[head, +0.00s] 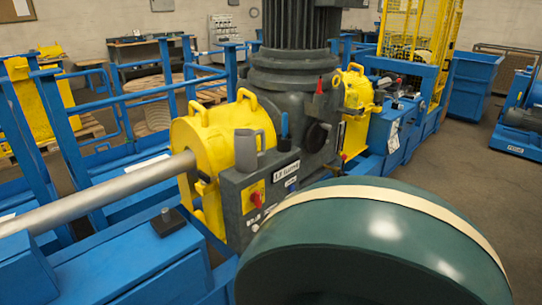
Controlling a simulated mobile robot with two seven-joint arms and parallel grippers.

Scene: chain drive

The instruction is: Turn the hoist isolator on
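A red rotary switch (257,198) on a yellow plate is on the front of a dark grey box (232,215), left of the middle. It looks like an isolator, but the lettering below it is too small to read, so I cannot tell if it is the hoist's. I cannot tell its on or off position. A white label (286,170) is on the box to its right. Neither of my grippers shows in the head view, and nothing is seen touching the switch.
A large dark green rounded body (370,245) with a cream band fills the lower right foreground. A silver shaft (100,195) runs into a yellow housing (205,135). Blue railings (150,100) stand behind at left. A blue lever (285,125) stands above the box. Open floor (460,180) lies right.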

